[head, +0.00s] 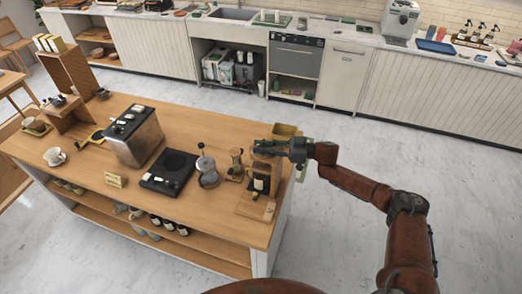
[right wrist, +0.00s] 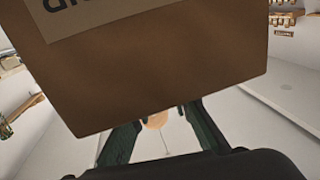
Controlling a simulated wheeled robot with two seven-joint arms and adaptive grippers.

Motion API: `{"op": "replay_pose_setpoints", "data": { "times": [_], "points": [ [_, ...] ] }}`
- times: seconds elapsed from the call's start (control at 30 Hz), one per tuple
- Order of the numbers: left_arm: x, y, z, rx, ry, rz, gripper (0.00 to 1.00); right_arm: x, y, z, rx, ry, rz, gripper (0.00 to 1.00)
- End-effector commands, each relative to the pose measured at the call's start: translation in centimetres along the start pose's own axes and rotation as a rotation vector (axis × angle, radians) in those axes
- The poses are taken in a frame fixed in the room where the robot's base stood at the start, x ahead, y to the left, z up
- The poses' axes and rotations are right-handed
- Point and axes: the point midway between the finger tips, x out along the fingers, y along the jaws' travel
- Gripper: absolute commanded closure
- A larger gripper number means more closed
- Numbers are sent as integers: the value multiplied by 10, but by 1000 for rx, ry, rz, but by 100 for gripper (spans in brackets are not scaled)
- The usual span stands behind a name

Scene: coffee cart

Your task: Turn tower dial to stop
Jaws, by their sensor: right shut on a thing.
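A small tower (head: 262,182) with a dark body stands on a wooden base at the right end of the wooden cart. My right gripper (head: 266,149) reaches in from the right at the top of the tower. In the right wrist view its dark green fingers (right wrist: 165,136) stand on either side of a small round tan piece (right wrist: 156,121), which looks like the dial; the gripper is shut on it. A brown block with a lettered label (right wrist: 160,75) fills much of that view and hides what lies behind. My left gripper is not in view.
On the cart, a glass-and-metal brewer (head: 207,170), a black scale (head: 170,172) and a metal machine (head: 134,138) stand left of the tower. A tan box (head: 285,131) is just behind my right gripper. Grey floor (head: 345,135) is clear beyond the cart.

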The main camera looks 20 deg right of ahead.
Motion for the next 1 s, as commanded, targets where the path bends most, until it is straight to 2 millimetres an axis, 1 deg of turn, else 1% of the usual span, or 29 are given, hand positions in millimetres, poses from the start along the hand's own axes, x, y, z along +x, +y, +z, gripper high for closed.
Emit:
{"op": "replay_pose_setpoints", "data": {
  "times": [0.43, 0.47, 0.7, 1.0],
  "points": [
    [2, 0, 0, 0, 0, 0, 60, 0, 1, -1, -1, 0, -6, 100],
    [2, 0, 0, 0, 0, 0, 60, 0, 1, -1, -2, 0, -6, 81],
    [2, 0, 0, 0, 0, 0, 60, 0, 0, -1, -1, 0, -7, 65],
    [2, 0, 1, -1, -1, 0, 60, -1, 0, 0, -1, 0, -7, 64]
  ]
}}
